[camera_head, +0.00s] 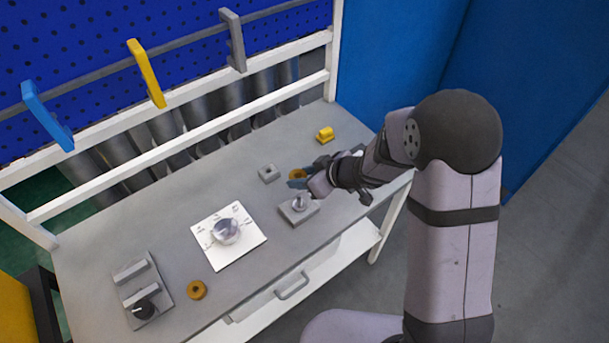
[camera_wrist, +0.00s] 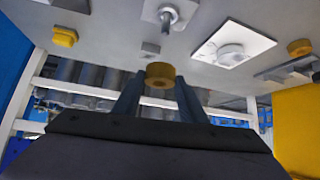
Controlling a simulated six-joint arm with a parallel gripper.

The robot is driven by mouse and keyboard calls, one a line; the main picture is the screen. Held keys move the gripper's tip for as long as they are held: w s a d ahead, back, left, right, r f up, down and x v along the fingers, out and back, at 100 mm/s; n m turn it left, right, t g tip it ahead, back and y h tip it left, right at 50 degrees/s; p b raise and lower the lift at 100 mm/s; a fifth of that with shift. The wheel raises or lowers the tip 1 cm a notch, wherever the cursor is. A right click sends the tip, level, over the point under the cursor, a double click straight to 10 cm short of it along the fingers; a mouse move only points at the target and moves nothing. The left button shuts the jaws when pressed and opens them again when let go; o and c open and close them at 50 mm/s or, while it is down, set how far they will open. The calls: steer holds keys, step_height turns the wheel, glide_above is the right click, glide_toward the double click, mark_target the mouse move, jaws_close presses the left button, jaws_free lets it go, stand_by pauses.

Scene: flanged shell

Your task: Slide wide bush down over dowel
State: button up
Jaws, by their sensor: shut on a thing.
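An orange-brown bush (camera_wrist: 160,75) is held between the fingertips of my gripper (camera_wrist: 158,88) in the wrist view. In the head view the bush (camera_head: 297,174) shows small and partly covered at the gripper's end (camera_head: 300,180). The dowel (camera_head: 299,202) is a grey pin standing on a grey square base (camera_head: 290,216). It also shows in the wrist view (camera_wrist: 166,21), apart from the bush. The bush is off the dowel, in the air above the bench. A second orange-brown ring (camera_head: 197,290) lies at the bench's front left; its bore shows as a dark hole.
A white plate with a silver round part (camera_head: 225,230) lies left of the dowel base. A small grey block with a hole (camera_head: 269,174) and a yellow block (camera_head: 325,134) sit farther back. A grey fixture with a black knob (camera_head: 144,307) stands at the left end.

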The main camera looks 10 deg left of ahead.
steer(key=shift+r, duration=0.1)
steer(key=b, duration=0.4)
glide_above(304, 208)
steer(key=shift+w+f, duration=0.1)
steer(key=shift+f, duration=2.85)
steer(key=shift+p, duration=0.7)
steer(key=shift+f+b, duration=2.25)
steer(key=shift+f, duration=0.65)
steer(key=o, duration=1.3)
steer(key=shift+o, duration=0.2)
steer(key=v, duration=0.7)
